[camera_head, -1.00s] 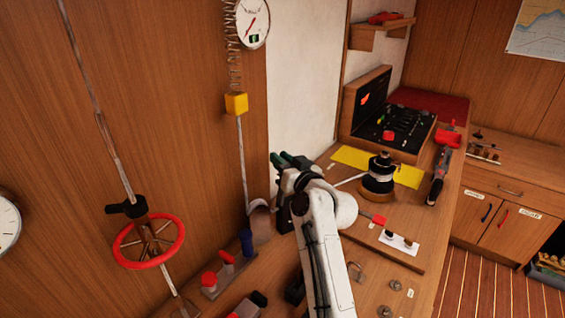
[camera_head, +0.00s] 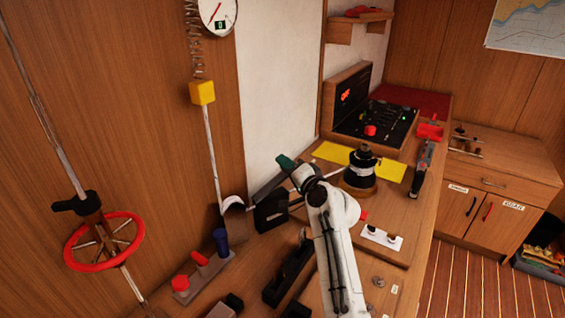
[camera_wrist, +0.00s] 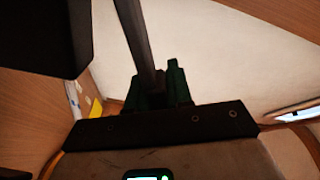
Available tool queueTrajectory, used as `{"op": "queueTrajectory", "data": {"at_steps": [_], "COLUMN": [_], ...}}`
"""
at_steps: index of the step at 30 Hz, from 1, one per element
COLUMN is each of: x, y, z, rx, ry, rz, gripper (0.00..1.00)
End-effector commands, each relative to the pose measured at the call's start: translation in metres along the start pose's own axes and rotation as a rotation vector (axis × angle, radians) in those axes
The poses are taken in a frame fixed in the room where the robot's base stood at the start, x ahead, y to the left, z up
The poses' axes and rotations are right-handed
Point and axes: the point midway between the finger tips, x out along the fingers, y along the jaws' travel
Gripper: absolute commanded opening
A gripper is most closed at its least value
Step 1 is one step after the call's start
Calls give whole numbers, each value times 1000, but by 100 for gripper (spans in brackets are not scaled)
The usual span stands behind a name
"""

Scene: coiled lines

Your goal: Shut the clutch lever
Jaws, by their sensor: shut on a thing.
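A dark flat bar, which looks like the clutch lever (camera_head: 270,187), slants up and right above a black housing (camera_head: 269,211) by the white wall. My gripper (camera_head: 289,162), with green fingertips, is at the upper end of this bar. In the wrist view, the grey-brown lever (camera_wrist: 138,40) runs down from the top edge to between the green fingertips of my gripper (camera_wrist: 157,88), which is shut on it. The lever's lower joint is unclear, and its gripped end is partly hidden by my fingers.
A black and white winch (camera_head: 361,170) stands close to the right of my gripper. A red handwheel (camera_head: 104,241) and a row of red and blue handles (camera_head: 201,259) are at left. A switch plate (camera_head: 381,237) lies at right.

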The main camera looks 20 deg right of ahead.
Motion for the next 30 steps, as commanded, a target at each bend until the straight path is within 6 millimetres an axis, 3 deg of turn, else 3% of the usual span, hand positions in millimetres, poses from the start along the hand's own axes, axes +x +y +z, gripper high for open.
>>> {"op": "queueTrajectory", "data": {"at_steps": [6,15,30], "x": [0,0,0], "y": [24,44,53], "z": [2,7,11], "rx": [186,368,455], "ry": [2,2,1], "rz": [0,0,0], "gripper": [0,0,0]}}
